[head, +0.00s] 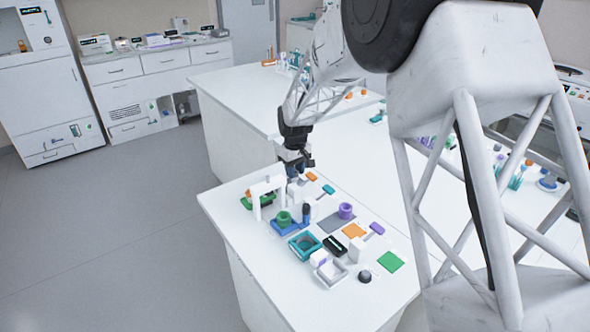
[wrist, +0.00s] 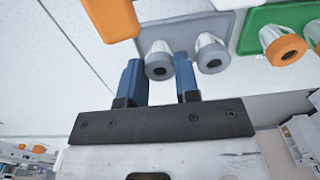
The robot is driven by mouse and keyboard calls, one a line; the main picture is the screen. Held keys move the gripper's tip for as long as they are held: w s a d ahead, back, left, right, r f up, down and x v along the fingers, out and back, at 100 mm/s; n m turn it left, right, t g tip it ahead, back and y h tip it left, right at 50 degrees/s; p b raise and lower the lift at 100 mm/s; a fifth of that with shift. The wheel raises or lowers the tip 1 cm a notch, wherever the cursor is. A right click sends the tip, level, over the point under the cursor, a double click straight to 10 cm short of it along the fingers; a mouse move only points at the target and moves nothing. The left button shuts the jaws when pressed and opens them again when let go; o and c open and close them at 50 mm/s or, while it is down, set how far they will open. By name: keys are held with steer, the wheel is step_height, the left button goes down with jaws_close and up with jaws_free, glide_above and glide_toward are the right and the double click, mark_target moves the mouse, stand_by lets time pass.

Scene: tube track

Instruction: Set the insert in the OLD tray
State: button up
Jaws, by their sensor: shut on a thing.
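My gripper (wrist: 160,80) shows blue fingers in the wrist view, closed about a white insert with a grey ringed end (wrist: 158,66). A second grey-ringed insert (wrist: 211,57) is just right of the fingers. Both are against a grey holder plate (wrist: 190,30); I cannot tell whether the held one still touches it. In the head view my gripper (head: 295,168) is low over the far-left part of the table, and the held insert is too small to make out. A teal tray (head: 290,246) and a white tray (head: 322,281) stand nearer the front. No OLD label is readable.
A green holder (wrist: 250,35) with orange-ringed inserts (wrist: 285,46) is beside the grey plate. An orange piece (wrist: 110,18) is close to the left finger. A white arch (head: 268,186), a blue holder (head: 285,227) and a black tray (head: 336,246) crowd the table (head: 385,297).

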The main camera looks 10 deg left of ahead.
steer(key=o, duration=0.8)
steer(key=shift+r, duration=0.1)
steer(key=shift+r, duration=3.8)
